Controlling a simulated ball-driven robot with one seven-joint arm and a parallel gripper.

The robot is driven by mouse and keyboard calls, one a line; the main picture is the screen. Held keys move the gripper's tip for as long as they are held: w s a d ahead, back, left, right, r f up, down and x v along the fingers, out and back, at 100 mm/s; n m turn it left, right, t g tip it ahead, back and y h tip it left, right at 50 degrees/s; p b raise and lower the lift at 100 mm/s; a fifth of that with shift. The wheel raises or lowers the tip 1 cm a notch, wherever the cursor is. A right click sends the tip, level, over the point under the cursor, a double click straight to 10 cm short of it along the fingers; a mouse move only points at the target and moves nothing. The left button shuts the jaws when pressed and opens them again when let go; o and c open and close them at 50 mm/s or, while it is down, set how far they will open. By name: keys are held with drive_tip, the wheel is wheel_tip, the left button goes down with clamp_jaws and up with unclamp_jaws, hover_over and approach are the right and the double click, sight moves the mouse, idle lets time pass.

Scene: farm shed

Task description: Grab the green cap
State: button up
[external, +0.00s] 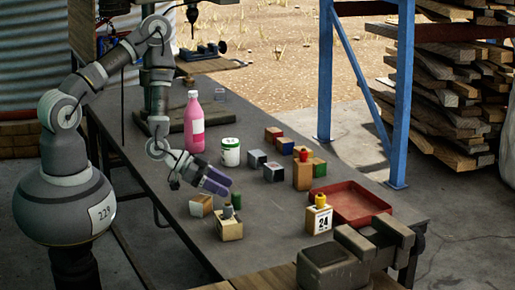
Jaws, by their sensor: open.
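A small dark green piece (236,200), which looks like a cap, stands on the grey bench just below and right of my gripper (222,187). It is partly hidden behind a wooden block with a grey top piece (230,230). A small green-faced block (319,168) stands to the right. My gripper is open, low over the bench and tilted down to the right. I see nothing held in it; whether it touches the green piece cannot be told.
A wooden block (201,206) sits just below my gripper. A pink bottle (194,125) stands behind. A vise (335,268) is at the front.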

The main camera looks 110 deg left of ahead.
sight(236, 193)
drive_tip(key=b+x, duration=0.1)
drive_tip(key=x, duration=0.1)
drive_tip(key=b+x, duration=0.1)
drive_tip(key=x, duration=0.1)
drive_tip(key=shift+f, duration=0.5)
drive_tip(key=shift+w+f, duration=0.1)
drive_tip(key=shift+w, duration=0.4)
drive_tip(key=c, duration=1)
